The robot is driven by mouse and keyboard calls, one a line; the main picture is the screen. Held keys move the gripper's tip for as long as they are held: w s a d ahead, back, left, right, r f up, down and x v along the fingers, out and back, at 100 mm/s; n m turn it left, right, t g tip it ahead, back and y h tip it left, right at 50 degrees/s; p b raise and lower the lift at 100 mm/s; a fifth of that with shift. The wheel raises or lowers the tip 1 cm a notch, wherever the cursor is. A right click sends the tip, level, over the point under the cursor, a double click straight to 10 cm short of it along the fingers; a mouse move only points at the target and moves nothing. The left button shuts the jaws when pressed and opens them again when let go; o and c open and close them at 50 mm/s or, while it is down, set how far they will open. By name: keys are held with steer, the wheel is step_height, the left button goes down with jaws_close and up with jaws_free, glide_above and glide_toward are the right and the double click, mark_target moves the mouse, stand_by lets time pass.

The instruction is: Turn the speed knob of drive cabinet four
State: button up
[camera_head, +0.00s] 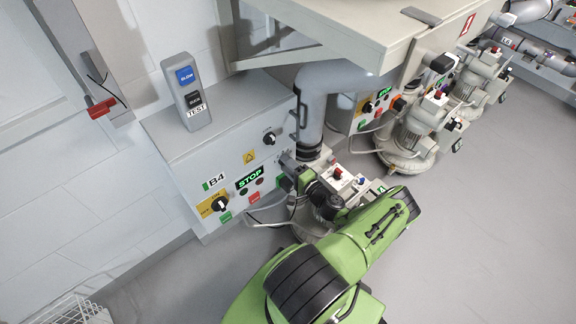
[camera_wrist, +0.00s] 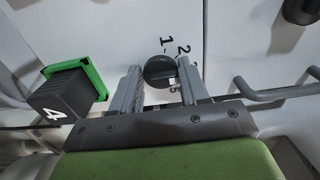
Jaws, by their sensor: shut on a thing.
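Drive cabinet four is the grey box (camera_head: 165,130) marked B4, left of centre in the head view. My gripper (camera_head: 287,162) reaches the right part of its front face. In the wrist view a round dark knob (camera_wrist: 157,69) sits on a pale panel, with the numerals 1, 2 and 3 around it. My gripper (camera_wrist: 160,80) has one finger on each side of this knob and is shut on it. In the head view this knob is hidden by my gripper. The cabinet's display (camera_head: 249,178) reads STOP.
A black knob on a yellow plate (camera_head: 213,206) and another black knob (camera_head: 269,138) are on the same face. The wrist view shows a black block marked 4 (camera_wrist: 62,97) at left and a bar handle (camera_wrist: 275,92) at right.

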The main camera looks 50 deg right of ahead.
steer(key=shift+d+r, duration=0.1)
steer(key=shift+r, duration=0.35)
steer(key=o, duration=0.9)
steer(key=shift+c, duration=0.2)
steer(key=shift+f, duration=0.15)
steer(key=p+v, duration=0.2)
steer(key=v, duration=1.3)
steer(key=shift+s, duration=0.4)
steer(key=shift+f, duration=0.15)
